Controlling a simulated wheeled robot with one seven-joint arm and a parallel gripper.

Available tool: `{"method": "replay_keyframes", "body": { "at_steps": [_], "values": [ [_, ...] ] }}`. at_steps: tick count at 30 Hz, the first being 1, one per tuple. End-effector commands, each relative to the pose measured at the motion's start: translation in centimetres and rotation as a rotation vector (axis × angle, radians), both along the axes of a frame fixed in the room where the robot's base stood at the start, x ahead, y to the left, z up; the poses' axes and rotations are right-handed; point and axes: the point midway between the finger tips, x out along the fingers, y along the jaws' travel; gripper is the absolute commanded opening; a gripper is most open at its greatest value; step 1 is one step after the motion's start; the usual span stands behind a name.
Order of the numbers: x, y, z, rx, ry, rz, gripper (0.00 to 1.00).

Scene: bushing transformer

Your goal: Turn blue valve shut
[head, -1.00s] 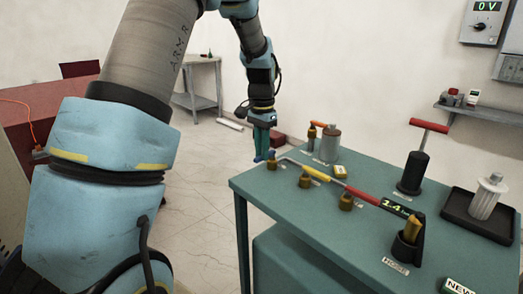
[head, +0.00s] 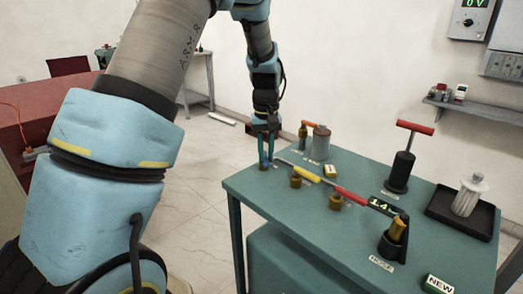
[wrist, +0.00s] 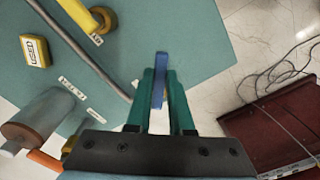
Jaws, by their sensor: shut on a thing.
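The blue valve's handle (wrist: 158,88) shows in the wrist view as a blue bar between the green fingers of my gripper (wrist: 160,98). The fingers are shut on it. In the head view my gripper (head: 266,160) points down at the table's far left corner, and its fingers hide most of the blue valve. The valve body cannot be made out. A yellow-handled valve (head: 306,174) and a red-handled valve (head: 349,195) stand to the right along the same line.
The green table (head: 300,222) also carries a grey cylinder (head: 321,142), an orange-handled valve (head: 303,129), a yellow block (head: 330,171), a red-handled pump (head: 404,160), a black tray (head: 436,208) and a hose holder (head: 391,245). Open floor lies left of the table.

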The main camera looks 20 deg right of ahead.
Motion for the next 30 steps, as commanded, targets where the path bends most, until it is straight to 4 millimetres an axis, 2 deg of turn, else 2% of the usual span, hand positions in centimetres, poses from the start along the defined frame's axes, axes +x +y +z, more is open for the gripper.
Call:
{"method": "replay_keyframes", "body": {
  "at_steps": [18, 30],
  "values": [
    [0.3, -2.5, 0.2, -0.002, -0.004, 0.531, 0.00],
    [0.7, -3.0, 0.1, -0.002, -0.004, 0.689, 0.00]
  ]
}}
